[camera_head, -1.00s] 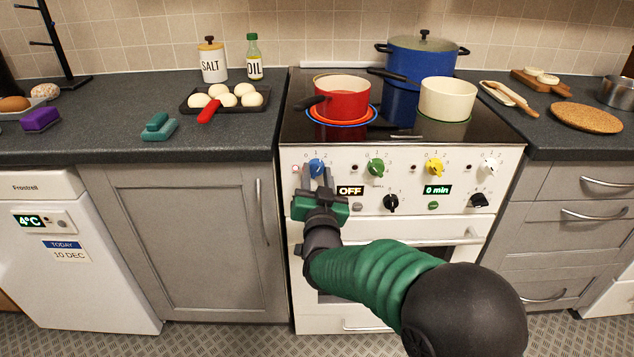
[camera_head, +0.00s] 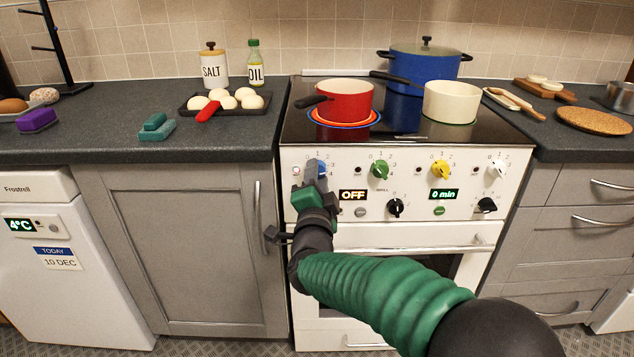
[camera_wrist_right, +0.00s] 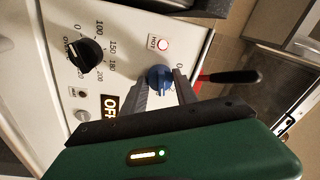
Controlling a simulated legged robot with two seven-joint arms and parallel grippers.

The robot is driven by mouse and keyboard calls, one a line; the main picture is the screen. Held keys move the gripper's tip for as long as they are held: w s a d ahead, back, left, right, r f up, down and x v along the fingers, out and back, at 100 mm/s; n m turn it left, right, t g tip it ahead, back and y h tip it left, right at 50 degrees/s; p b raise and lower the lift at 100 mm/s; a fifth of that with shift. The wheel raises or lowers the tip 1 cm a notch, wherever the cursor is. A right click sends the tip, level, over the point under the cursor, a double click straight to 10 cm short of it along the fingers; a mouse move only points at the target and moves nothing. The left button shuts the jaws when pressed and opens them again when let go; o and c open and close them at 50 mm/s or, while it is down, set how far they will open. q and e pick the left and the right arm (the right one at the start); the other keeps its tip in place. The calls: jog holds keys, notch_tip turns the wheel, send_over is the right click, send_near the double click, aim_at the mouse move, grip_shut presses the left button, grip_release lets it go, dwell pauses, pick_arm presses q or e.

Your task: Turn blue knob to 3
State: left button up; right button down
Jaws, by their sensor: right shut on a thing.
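The blue knob (camera_head: 320,168) is at the left end of the stove's upper control row, with a printed number scale around it. My right gripper (camera_head: 313,174) is shut on it, seen nearly edge-on in the head view. In the right wrist view the blue knob (camera_wrist_right: 158,77) sits between the two fingertips of the right gripper (camera_wrist_right: 163,82). Fingers and the steep view hide much of the scale, so I cannot tell which number the knob points to. My left gripper is not in view.
A HOT lamp (camera_wrist_right: 163,45) glows red beside the blue knob. The green knob (camera_head: 379,169) and yellow knob (camera_head: 440,169) are to its right, and a black knob (camera_head: 396,207) is below. A red pot (camera_head: 346,100) stands on a glowing ring above.

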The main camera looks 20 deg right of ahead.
jog(key=shift+f+m, duration=0.3)
jog(key=shift+m, duration=0.2)
jog(key=c, duration=1.3)
grip_release()
jog(key=o, duration=0.4)
jog(key=shift+c, duration=0.2)
jog(key=shift+r, duration=0.15)
jog(key=p+v, duration=0.4)
jog(key=v, duration=1.3)
